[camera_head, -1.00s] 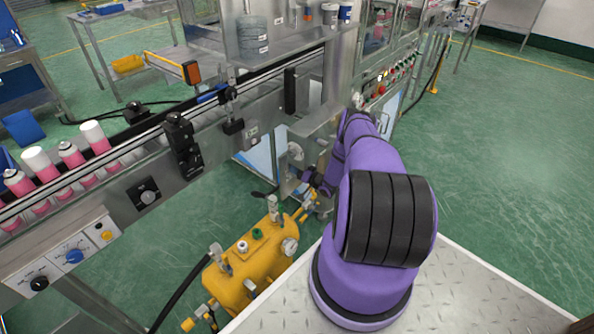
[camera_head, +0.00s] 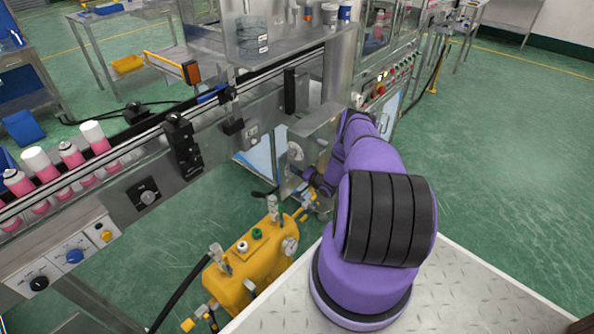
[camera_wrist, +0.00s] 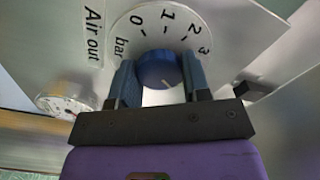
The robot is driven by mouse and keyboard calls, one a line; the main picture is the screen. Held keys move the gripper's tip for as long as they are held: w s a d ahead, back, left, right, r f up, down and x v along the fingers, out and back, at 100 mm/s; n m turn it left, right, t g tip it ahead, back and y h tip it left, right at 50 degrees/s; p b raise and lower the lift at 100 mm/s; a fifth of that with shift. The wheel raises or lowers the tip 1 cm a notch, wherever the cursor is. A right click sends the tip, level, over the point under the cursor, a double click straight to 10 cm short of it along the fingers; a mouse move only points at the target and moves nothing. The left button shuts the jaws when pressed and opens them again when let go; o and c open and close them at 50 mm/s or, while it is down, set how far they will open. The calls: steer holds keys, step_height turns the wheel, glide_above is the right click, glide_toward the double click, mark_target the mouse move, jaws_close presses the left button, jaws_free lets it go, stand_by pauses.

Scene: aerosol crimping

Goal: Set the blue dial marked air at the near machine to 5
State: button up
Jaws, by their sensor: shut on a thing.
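The blue dial (camera_wrist: 158,70) sits on a grey metal panel in the wrist view. A white scale plate (camera_wrist: 180,20) around it shows 0, 1, 2, 3 and the word bar, with a label "Air out" (camera_wrist: 93,35) beside it. My gripper (camera_wrist: 158,64) is shut on the dial, one finger on each side. A short pale mark shows on the dial's face toward the lower right; the number it points to cannot be read. The scale past 3 is hidden or out of view. In the head view my gripper (camera_head: 313,180) is small at the machine's front, and the dial cannot be made out.
A round gauge (camera_wrist: 67,106) is left of the dial in the wrist view. Another blue knob (camera_head: 75,256) is on a panel at the lower left. Pink cans (camera_head: 45,165) stand on the conveyor.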

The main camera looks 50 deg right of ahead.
steer(key=shift+f, duration=0.1)
steer(key=o, duration=0.9)
steer(key=s, duration=0.7)
steer(key=s+d, duration=0.1)
steer(key=s, duration=0.3)
